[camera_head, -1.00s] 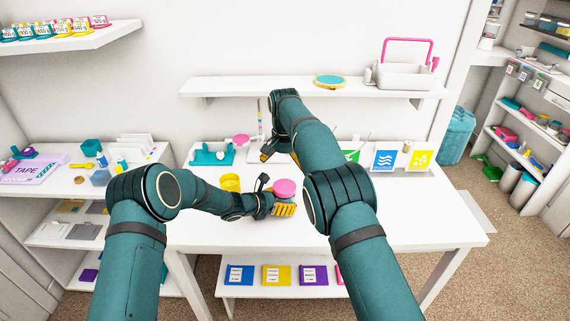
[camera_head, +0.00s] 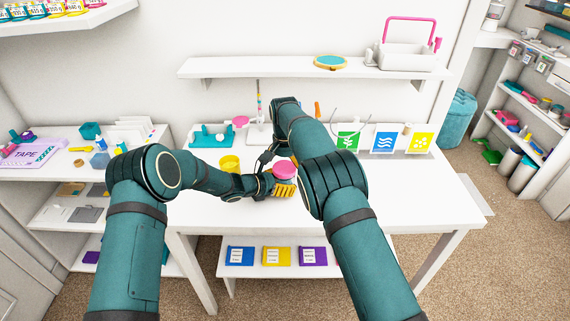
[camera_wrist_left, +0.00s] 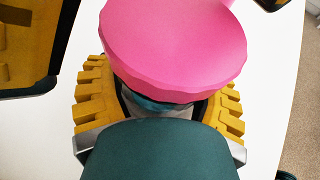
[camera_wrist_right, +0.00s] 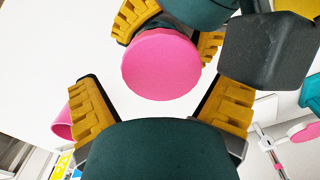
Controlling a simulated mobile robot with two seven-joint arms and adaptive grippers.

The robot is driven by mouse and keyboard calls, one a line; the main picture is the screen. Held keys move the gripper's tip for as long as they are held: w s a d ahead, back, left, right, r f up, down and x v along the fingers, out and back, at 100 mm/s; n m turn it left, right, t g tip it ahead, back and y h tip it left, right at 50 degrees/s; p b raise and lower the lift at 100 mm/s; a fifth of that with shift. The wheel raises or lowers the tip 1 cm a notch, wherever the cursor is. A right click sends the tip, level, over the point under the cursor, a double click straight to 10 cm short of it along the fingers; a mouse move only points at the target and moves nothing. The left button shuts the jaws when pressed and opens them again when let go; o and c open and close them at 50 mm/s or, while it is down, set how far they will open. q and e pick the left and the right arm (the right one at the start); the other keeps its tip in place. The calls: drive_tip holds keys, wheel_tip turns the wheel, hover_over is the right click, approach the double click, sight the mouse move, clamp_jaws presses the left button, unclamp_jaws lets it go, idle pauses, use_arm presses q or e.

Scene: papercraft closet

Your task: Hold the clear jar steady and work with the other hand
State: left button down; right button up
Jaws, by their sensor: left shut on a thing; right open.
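The jar's round pink lid (camera_head: 284,169) shows above the white table in the head view. The jar body under it is almost wholly hidden by the lid and fingers. My left gripper (camera_head: 284,188) is shut around the jar below the lid; its yellow fingers sit either side of the lid (camera_wrist_left: 175,50) in the left wrist view. My right gripper (camera_wrist_right: 160,105) is open and empty. The lid (camera_wrist_right: 160,65) appears between and beyond its fingertips in the right wrist view; I see no contact. In the head view the right gripper is largely hidden behind my right arm.
A yellow round container (camera_head: 229,163) stands left of the jar. A teal stand (camera_head: 211,136) is behind it. Green, blue (camera_head: 384,140) and yellow cards stand at the back right. A shelf (camera_head: 250,68) hangs above. The table's front right is clear.

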use_arm(q)
drive_tip(key=shift+r, duration=0.1)
use_arm(e)
clamp_jaws()
drive_tip(key=shift+f, duration=0.1)
use_arm(q)
drive_tip(key=shift+d, duration=0.1)
drive_tip(key=shift+r, duration=0.1)
use_arm(e)
drive_tip(key=n, duration=0.2)
drive_tip(key=shift+n, duration=0.3)
drive_tip(key=n, duration=0.4)
drive_tip(key=shift+a, duration=0.1)
drive_tip(key=shift+f, duration=0.1)
drive_tip(key=shift+r, duration=0.25)
use_arm(q)
drive_tip(key=shift+f, duration=0.2)
use_arm(e)
drive_tip(key=shift+w+r, duration=0.1)
drive_tip(key=shift+r, duration=0.95)
